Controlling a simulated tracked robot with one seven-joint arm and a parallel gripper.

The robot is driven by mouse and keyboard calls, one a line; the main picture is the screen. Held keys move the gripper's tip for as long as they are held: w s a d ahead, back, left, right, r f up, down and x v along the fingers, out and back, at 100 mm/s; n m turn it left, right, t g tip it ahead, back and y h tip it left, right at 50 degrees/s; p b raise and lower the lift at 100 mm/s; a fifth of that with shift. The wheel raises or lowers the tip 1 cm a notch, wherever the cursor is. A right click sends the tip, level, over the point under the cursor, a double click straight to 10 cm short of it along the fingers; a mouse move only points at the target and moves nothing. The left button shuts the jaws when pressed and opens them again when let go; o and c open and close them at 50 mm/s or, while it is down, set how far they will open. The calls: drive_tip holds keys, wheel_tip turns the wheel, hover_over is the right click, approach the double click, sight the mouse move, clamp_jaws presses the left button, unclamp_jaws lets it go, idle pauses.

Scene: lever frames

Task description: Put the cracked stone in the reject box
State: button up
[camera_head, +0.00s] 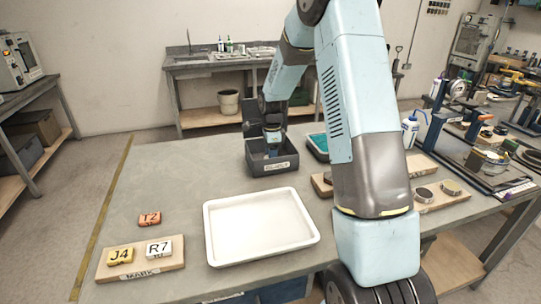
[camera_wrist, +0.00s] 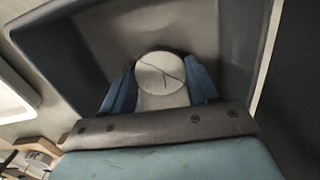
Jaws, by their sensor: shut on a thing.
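The cracked stone (camera_wrist: 160,72) is a pale round disc with a dark forked line across its face. My gripper (camera_wrist: 161,88) is shut on it, one blue finger at each side. In the head view my gripper (camera_head: 272,152) points down at the dark grey reject box (camera_head: 272,170), which has a white label on its front. In the wrist view the box (camera_wrist: 95,40) spreads around and below the stone. I cannot tell whether the stone touches the box floor. The stone is not clearly visible in the head view.
An empty white tray (camera_head: 262,258) lies in front of the box. A teal-lined tray (camera_head: 318,146) stands just right of it. A wooden board (camera_head: 140,270) with lettered tags is at front left. Round pieces on wooden boards (camera_head: 440,196) lie at right, partly behind my arm.

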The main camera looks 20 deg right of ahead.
drive_tip(key=o, duration=0.9)
drive_tip(key=shift+f, duration=0.1)
wheel_tip(320, 180, up, 12)
drive_tip(key=s+r+n+t, duration=0.1)
drive_tip(key=s+r+n, duration=0.4)
drive_tip(key=s+r, duration=0.4)
drive_tip(key=s+r+n+t, duration=0.2)
drive_tip(key=s+n, duration=0.5)
drive_tip(key=s, duration=0.7)
drive_tip(key=s+r+n+t, duration=0.2)
drive_tip(key=s+r+n, duration=0.3)
drive_tip(key=s, duration=0.9)
drive_tip(key=shift+s+a+n+t, duration=0.15)
drive_tip(key=shift+s+n+t, duration=0.15)
drive_tip(key=shift+n, duration=0.7)
